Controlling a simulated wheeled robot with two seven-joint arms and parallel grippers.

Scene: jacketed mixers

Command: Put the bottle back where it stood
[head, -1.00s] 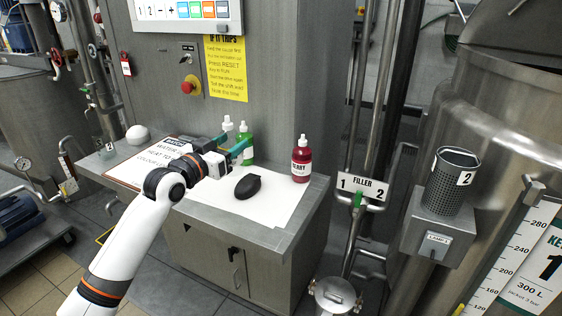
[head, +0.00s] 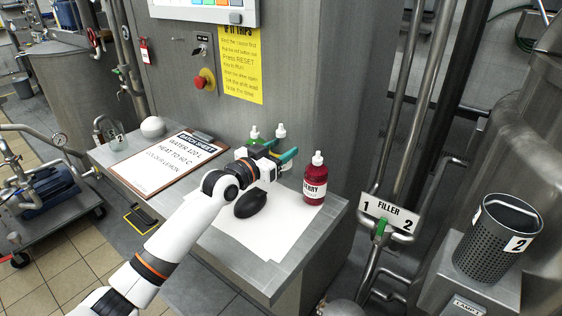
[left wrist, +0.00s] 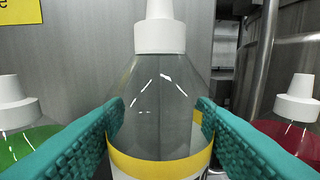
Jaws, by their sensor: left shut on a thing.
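My left gripper (head: 279,158) is shut on a clear bottle (left wrist: 158,75) with a white nozzle cap and a yellow-edged label. In the left wrist view the teal fingers press on both its sides, and it looks upright. In the head view its white cap (head: 281,130) shows above the fingers, with its body mostly hidden. A green bottle (head: 254,142) stands to its left and a red bottle (head: 314,184) to its right. Whether the held bottle's base touches the surface cannot be seen. My right gripper is not in view.
The bottles are at a white sheet (head: 262,240) on a steel cabinet top (head: 335,205). A black rounded object (head: 251,203) lies in front. A clipboard (head: 135,182) and white dome (head: 152,126) are at left. The cabinet's wall rises behind.

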